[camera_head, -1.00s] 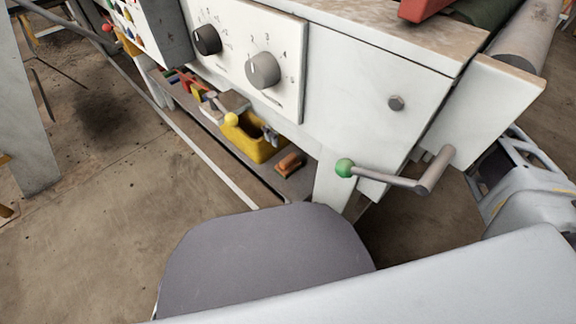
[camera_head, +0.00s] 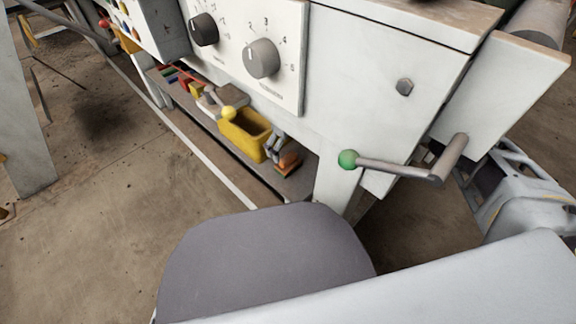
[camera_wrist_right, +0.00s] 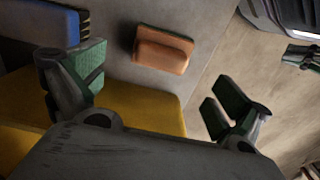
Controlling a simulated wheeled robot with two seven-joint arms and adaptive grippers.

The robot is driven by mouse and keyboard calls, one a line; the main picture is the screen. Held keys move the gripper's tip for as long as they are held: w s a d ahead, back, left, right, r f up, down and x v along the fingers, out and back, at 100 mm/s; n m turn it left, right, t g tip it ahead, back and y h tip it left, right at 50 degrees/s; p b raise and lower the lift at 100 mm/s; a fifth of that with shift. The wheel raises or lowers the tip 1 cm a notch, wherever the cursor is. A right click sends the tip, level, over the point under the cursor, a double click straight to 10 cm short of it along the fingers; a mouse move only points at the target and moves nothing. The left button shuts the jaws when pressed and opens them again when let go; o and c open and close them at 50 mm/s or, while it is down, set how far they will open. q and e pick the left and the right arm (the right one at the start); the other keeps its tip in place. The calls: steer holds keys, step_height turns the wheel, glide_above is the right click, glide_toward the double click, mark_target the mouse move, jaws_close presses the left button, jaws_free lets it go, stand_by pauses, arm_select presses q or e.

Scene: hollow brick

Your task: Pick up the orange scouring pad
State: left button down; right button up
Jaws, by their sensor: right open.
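The orange scouring pad (camera_head: 288,164) lies on the low shelf under the white machine, to the right of the yellow bin. In the right wrist view the pad (camera_wrist_right: 163,50) lies flat, beyond the fingertips and between their directions. My right gripper (camera_head: 274,146) shows small in the head view, beside the pad and partly hidden by the machine. In the wrist view my right gripper (camera_wrist_right: 155,83) is open and empty, its green-padded fingers wide apart. A grey part with green pads (camera_wrist_right: 300,56) at the wrist view's right edge looks like my left gripper; its opening is unclear.
The yellow bin (camera_head: 240,135) stands close to the gripper's left side. The machine's white panel (camera_head: 345,85) overhangs the shelf. A crank with a green knob (camera_head: 348,159) sticks out on the right. A blue object (camera_wrist_right: 45,22) lies upper left in the wrist view.

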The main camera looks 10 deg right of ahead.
mark_target(288, 156)
steer(key=shift+f, duration=0.2)
stand_by(0.3)
steer(key=shift+s+d+f+b, duration=0.1)
steer(key=shift+s+f+b, duration=0.15)
steer(key=shift+f+b, duration=1.1)
steer(key=shift+f, duration=1.15)
steer(key=c, duration=1.4)
steer(key=shift+r, duration=0.1)
